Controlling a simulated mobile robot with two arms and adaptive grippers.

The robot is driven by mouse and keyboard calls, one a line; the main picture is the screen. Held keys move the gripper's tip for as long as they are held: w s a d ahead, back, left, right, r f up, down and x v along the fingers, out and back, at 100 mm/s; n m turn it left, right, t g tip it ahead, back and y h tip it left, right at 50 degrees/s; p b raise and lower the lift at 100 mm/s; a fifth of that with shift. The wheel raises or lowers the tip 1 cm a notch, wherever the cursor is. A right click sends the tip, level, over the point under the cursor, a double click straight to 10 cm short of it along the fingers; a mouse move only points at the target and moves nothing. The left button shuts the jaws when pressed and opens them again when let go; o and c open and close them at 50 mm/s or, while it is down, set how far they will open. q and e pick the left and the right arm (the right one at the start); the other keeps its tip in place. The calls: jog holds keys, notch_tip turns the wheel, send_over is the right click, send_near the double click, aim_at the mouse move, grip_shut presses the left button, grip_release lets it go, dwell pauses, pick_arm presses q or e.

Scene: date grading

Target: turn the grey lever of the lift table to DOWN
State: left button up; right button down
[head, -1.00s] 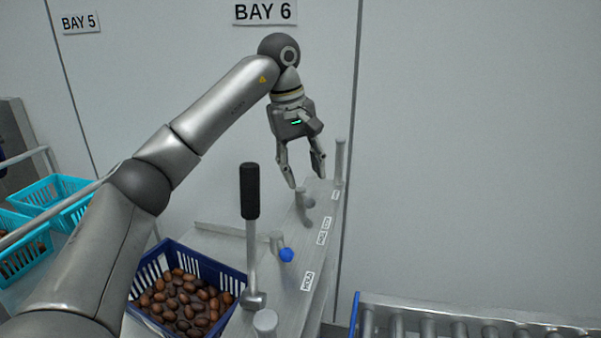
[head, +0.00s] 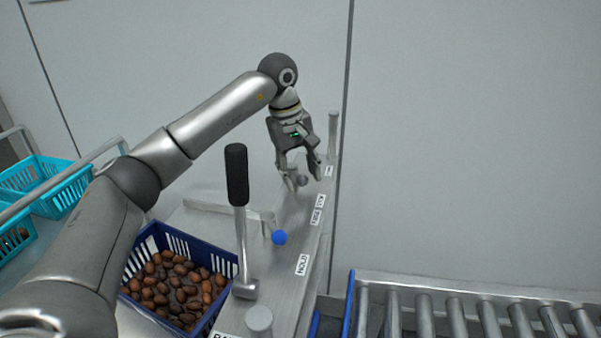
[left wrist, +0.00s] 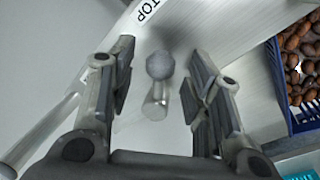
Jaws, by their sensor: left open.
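The grey lever (head: 303,181) has a round grey knob on a short stem and stands on the metal rail (head: 283,217) of the lift table. My left gripper (head: 304,184) is open, pointing down over it, with the knob between its fingers. In the left wrist view the knob (left wrist: 160,65) and its pale stem show between the two open fingers (left wrist: 163,52), with gaps on both sides. A label reading "TOP" (left wrist: 147,9), perhaps cut off, lies beyond. My right gripper is in neither current view.
A lever with a blue knob (head: 279,238) and a tall black-handled lever (head: 237,175) stand nearer along the rail. A blue crate of dates (head: 221,262) is at the left, turquoise crates (head: 62,205) farther left. A roller conveyor (head: 425,315) lies at the lower right.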

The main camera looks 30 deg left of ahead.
pick_arm(q)
jog(key=shift+f, duration=0.35)
pick_arm(e)
jog(key=shift+w, duration=0.15)
pick_arm(q)
grip_shut()
pick_arm(e)
jog(key=shift+a, duration=0.3)
